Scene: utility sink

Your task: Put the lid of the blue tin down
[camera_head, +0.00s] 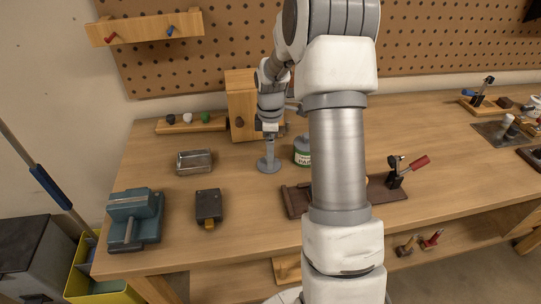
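My gripper (269,157) points down over the left-middle part of the workbench. Its narrow fingers look closed together and meet the top of a flat, round, grey-blue lid (268,167). The lid is level, at or just above the bench top; I cannot tell whether it touches the wood. The tin (303,157), grey-blue with a pale label and green lettering, stands just right of the lid. My arm is close beside the tin and hides part of the view to its right.
A wooden box (241,105) stands behind my gripper. A metal tray (194,162), a dark block (208,206) and a blue-grey vise (135,219) are to the left. A brown board (297,201) lies in front right. Bare wood lies in front of the lid.

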